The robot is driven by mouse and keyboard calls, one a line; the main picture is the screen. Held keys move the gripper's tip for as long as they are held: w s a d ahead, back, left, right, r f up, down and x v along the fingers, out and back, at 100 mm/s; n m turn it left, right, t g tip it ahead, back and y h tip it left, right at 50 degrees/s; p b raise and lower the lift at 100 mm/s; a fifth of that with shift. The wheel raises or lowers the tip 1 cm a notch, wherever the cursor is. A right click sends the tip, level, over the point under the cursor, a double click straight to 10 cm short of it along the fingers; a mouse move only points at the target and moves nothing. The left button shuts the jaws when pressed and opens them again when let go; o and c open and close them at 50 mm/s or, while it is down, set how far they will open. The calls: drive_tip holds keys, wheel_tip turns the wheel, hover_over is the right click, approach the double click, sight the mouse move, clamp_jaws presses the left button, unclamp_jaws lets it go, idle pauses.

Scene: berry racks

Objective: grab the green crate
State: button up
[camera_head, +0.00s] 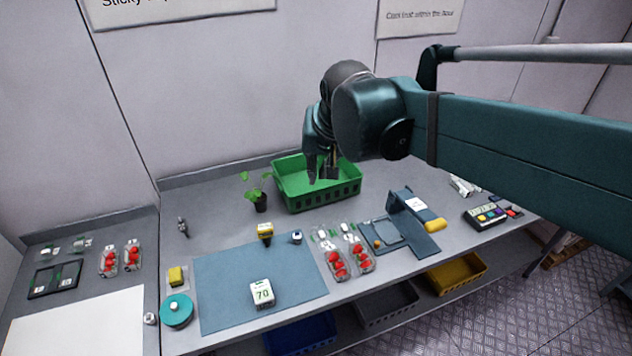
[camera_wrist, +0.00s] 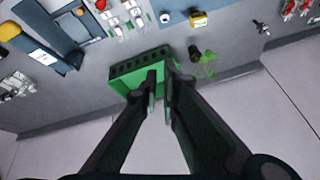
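The green crate (camera_head: 290,194) is an open, slotted tray on the table against the back wall. It looks empty where I can see inside. In the wrist view the crate (camera_wrist: 124,74) shows behind my fingers, which hide part of it. My gripper (camera_head: 322,174) points down over the crate's middle in the head view. Its two dark fingers show in the wrist view (camera_wrist: 160,84) with a narrow gap between the tips. I see nothing held in them. Whether a fingertip touches the crate cannot be told.
A potted plant (camera_head: 261,203) stands just left of the crate. In front are a blue mat (camera_head: 225,290), punnets of strawberries (camera_head: 350,262) and a blue scale-like device (camera_head: 410,222). Bare table lies right of the crate. Coloured bins (camera_head: 457,275) sit below.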

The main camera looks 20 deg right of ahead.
drive_tip(key=w+d+f+m+g+p, duration=0.1)
drive_tip(key=w+d+m, duration=0.2)
drive_tip(key=w, duration=0.9)
drive_tip(key=w+d+f+m+g, duration=0.2)
drive_tip(key=w+m, duration=0.2)
drive_tip(key=w, duration=0.9)
drive_tip(key=shift+w+d+f+m+g+p, duration=0.3)
drive_tip(key=shift+w+d+f+m, duration=0.8)
drive_tip(key=shift+w+f, duration=2.1)
drive_tip(key=shift+w+d+f+m+g+p, duration=0.1)
drive_tip(key=shift+w+d+f+m+g, duration=0.75)
drive_tip(key=shift+w+f, duration=2.35)
drive_tip(key=shift+w+d+f+m+g+p, duration=0.15)
drive_tip(key=shift+w+d+f+m, duration=1.25)
drive_tip(key=shift+w+f, duration=1.75)
drive_tip(key=shift+w+d+r, duration=0.1)
drive_tip(key=shift+d, duration=0.05)
drive_tip(key=shift+f, duration=3.4)
drive_tip(key=shift+f, duration=0.1)
